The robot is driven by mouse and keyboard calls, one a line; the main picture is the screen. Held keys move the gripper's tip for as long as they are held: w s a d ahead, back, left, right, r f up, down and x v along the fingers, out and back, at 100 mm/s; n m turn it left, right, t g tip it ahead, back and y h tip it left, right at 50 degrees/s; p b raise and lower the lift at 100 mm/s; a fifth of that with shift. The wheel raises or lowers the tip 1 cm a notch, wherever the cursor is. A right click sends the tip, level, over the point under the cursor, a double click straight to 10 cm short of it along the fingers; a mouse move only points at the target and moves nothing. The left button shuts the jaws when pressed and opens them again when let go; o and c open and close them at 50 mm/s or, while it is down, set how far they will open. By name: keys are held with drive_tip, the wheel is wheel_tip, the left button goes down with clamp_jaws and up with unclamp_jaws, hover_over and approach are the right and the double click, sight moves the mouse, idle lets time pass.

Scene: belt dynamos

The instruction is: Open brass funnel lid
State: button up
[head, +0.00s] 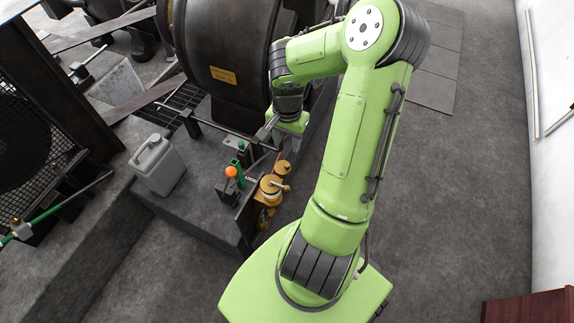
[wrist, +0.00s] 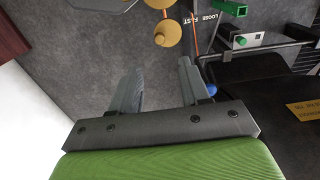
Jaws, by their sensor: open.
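Two round brass pieces sit close together at the edge of the dark machine plinth in the head view: a larger brass cup with a round top (head: 269,184) and a smaller brass cap (head: 283,167) behind it. I cannot tell for sure which is the funnel lid; both look covered. In the wrist view a brass disc with a small knob (wrist: 168,34) lies beyond my fingertips, and another brass piece (wrist: 158,3) is cut by the top edge. My gripper (wrist: 160,76) is open and empty, apart from the brass pieces.
An orange ball knob (head: 231,171) stands just left of the brass pieces. A grey jerrycan (head: 156,165) stands on the plinth. A large dark dynamo (head: 222,60) rises behind.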

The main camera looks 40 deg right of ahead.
sight(287, 165)
wheel_tip(287, 165, down, 12)
drive_tip(key=b, duration=0.4)
drive_tip(key=shift+r, duration=0.1)
drive_tip(key=shift+c, duration=0.3)
drive_tip(key=shift+r, duration=0.1)
clamp_jaws()
